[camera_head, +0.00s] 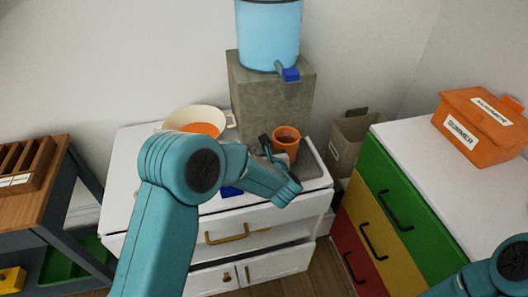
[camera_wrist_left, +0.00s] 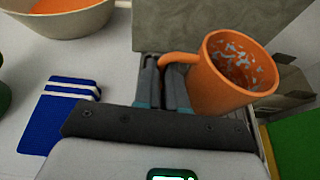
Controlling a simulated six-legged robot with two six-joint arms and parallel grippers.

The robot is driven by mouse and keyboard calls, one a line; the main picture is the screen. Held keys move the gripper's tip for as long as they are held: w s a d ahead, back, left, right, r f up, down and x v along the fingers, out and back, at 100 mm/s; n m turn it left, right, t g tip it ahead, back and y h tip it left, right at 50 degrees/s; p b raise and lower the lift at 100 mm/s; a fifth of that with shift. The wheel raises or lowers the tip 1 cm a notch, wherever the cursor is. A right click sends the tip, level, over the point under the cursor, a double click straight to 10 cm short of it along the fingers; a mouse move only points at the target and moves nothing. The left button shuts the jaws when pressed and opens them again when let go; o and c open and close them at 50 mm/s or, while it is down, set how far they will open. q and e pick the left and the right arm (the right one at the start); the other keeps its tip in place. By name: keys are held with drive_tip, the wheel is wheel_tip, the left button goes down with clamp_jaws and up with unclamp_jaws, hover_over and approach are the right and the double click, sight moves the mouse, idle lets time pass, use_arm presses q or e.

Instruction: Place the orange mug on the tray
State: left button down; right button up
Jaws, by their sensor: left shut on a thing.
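The orange mug (camera_head: 286,141) is at the back right of the white cabinet top, and it shows large in the left wrist view (camera_wrist_left: 222,88). Its handle points left in the wrist view, between the fingers of my left gripper (camera_wrist_left: 163,66). My left gripper (camera_head: 267,148) is shut on the handle, and the mug is nearly upright, tilted slightly. The grey tray (camera_head: 313,166) lies at the right end of the cabinet top, partly hidden by the mug and my arm. I cannot tell whether the mug touches it. My right gripper is out of view.
A blue water dispenser (camera_head: 268,35) stands on a stone block (camera_head: 250,100) behind the mug. A cream bowl (camera_head: 172,121) and a blue striped cloth (camera_wrist_left: 62,112) lie left. A colored drawer unit (camera_head: 385,205) with an orange box (camera_head: 478,140) stands right.

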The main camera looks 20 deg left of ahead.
use_arm(q)
drive_tip(key=shift+f, duration=0.2)
drive_tip(key=c, duration=1.2)
unclamp_jaws()
drive_tip(key=shift+w, duration=0.1)
drive_tip(key=shift+r, duration=0.1)
